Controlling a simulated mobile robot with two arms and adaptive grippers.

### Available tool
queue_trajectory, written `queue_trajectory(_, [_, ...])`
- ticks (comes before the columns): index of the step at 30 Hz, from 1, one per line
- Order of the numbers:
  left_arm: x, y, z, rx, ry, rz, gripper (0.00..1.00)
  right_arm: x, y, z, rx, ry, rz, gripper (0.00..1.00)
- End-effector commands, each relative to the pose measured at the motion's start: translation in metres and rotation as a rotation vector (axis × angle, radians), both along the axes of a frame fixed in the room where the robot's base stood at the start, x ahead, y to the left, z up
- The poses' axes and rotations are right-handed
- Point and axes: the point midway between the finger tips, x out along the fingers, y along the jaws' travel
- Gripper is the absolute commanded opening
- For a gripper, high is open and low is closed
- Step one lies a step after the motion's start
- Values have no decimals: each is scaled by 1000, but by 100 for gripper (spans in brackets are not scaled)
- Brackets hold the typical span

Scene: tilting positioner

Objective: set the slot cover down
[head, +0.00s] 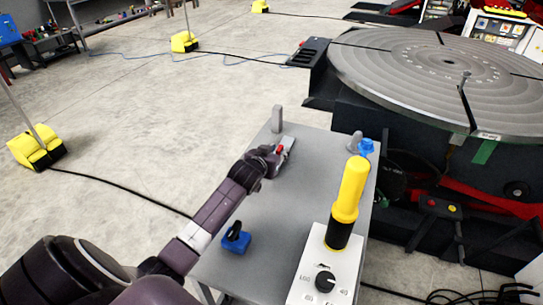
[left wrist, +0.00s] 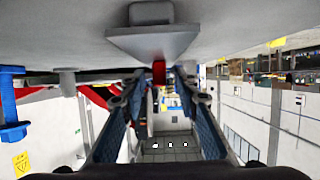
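The slot cover (head: 288,142) appears to be the small light grey piece with a red part, at the far end of the grey table. My left gripper (head: 276,152) is at its near side, low over the tabletop. In the left wrist view, which looks upside down, the two fingers (left wrist: 160,82) stand apart. The narrow red part (left wrist: 158,72) shows between their tips, with gaps on both sides. Most of the cover is hidden by the gripper in the head view. I cannot tell whether it rests fully on the table. My right gripper is not in view.
The grey table (head: 285,205) holds a grey upright post (head: 277,118), a blue clamp-like part (head: 236,238), a blue knob (head: 366,147) and a control box with a yellow-black handle (head: 347,200). The round positioner table (head: 400,70) stands behind right. The middle tabletop is clear.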

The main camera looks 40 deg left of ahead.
Motion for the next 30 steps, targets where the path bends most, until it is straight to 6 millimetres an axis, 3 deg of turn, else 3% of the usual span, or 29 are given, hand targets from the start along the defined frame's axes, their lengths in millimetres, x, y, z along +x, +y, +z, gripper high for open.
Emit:
queue_trajectory(18, [-86, -20, 36, 0, 0, 0, 29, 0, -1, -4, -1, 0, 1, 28])
queue_trajectory(30, [-100, -24, 43, 0, 0, 1, 29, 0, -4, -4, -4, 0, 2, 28])
